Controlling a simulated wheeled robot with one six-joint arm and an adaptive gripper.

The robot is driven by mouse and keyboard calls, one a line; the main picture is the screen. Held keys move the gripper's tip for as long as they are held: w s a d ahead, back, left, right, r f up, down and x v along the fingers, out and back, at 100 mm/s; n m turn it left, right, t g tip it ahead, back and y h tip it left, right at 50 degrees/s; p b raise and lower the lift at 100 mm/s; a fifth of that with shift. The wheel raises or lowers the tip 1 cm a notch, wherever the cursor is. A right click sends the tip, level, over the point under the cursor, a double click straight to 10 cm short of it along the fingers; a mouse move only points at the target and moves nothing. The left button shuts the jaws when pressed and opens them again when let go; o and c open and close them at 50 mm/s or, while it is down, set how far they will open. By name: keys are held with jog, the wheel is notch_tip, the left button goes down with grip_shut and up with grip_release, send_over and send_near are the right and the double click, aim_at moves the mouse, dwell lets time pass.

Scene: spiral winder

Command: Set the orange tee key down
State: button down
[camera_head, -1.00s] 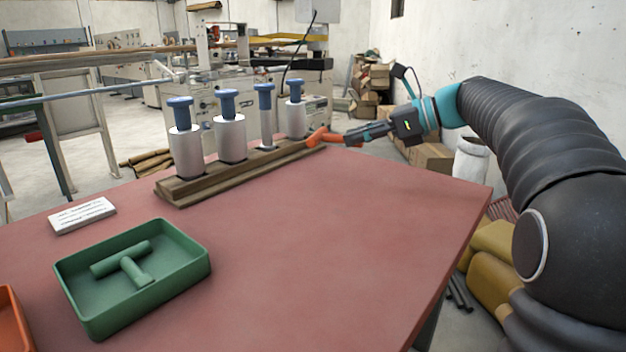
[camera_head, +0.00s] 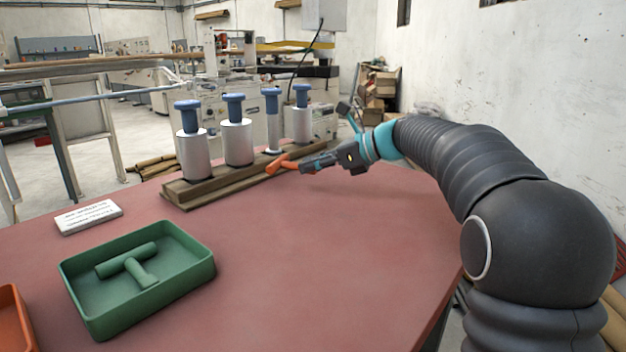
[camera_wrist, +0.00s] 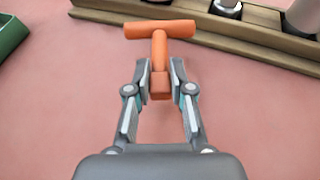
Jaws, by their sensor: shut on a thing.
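The orange tee key (camera_head: 283,163) is held in my gripper (camera_head: 305,164) over the red table, near the right part of the wooden rack. In the wrist view my gripper (camera_wrist: 160,84) is shut on the stem of the orange tee key (camera_wrist: 160,30), with its crossbar pointing away from the jaws, close to the wooden rack's edge. I cannot tell whether the key touches the table. A green tee key (camera_head: 130,262) lies in a green tray (camera_head: 205,272) at the left front. An orange tray (camera_head: 15,320) is partly cut off at the left edge.
The wooden rack (camera_head: 178,198) holds several metal cylinders with blue tops (camera_head: 236,105). A white label card (camera_head: 88,216) lies left of it. The red table (camera_head: 300,270) is clear at its middle and front right.

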aim_at(313, 189)
jog(key=shift+f, duration=1.75)
jog(key=shift+f, duration=0.15)
jog(key=c, duration=1)
grip_release()
jog(key=shift+f+b, duration=0.25)
jog(key=shift+b, duration=0.35)
